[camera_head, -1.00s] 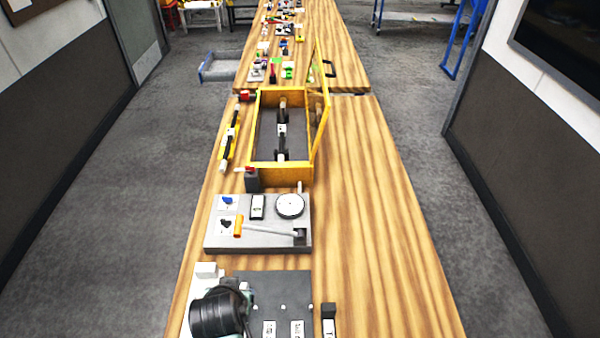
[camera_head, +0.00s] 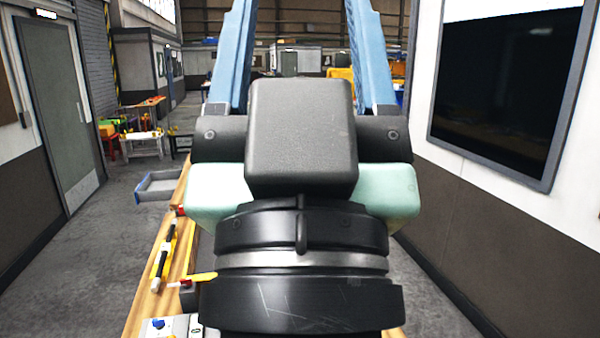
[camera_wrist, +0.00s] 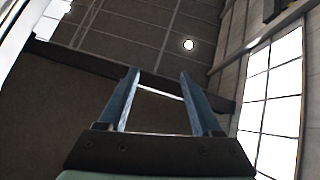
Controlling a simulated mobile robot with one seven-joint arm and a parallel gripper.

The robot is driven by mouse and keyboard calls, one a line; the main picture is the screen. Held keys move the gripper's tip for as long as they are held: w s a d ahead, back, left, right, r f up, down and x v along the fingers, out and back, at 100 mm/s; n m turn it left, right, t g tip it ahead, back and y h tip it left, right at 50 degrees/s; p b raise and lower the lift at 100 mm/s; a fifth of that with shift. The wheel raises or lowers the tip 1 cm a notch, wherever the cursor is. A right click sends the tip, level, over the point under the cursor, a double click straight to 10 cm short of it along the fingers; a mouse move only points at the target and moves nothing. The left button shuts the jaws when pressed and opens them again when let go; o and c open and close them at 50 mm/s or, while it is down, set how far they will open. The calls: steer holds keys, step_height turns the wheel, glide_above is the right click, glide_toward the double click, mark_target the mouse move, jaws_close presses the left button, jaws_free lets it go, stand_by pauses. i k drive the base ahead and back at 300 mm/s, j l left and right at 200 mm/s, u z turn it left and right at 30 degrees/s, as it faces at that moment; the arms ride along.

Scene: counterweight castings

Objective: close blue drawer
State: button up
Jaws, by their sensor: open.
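The blue drawer (camera_head: 153,195), a grey-blue open-topped box, sticks out from the left side of the wooden bench in the head view. Part of its right end is hidden behind the bench and my arm. My gripper (camera_wrist: 158,75) is open, with its two blue fingers apart and nothing between them. In the head view, my gripper (camera_head: 300,30) is raised close to the camera, well apart from the drawer and to its right. The wrist view shows only ceiling, walls and windows beyond the fingers, not the drawer.
The wooden bench (camera_head: 150,300) is mostly hidden by my arm. The grey floor (camera_head: 95,245) left of the bench is clear. A wall with a dark screen (camera_head: 508,90) stands at the right.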

mark_target(149, 189)
steer(key=i+j, duration=0.35)
steer(key=j, duration=0.35)
steer(key=i+j, duration=0.3)
steer(key=j, duration=0.45)
steer(key=i+j, duration=0.35)
steer(key=j, duration=0.35)
steer(key=i+j, duration=0.3)
steer(key=j, duration=0.45)
steer(key=i+j, duration=0.35)
steer(key=j, duration=0.35)
steer(key=i+j, duration=0.35)
steer(key=j, duration=0.35)
steer(key=i+j, duration=0.3)
steer(key=j, duration=0.45)
steer(key=i+j, duration=0.35)
steer(key=j, duration=0.35)
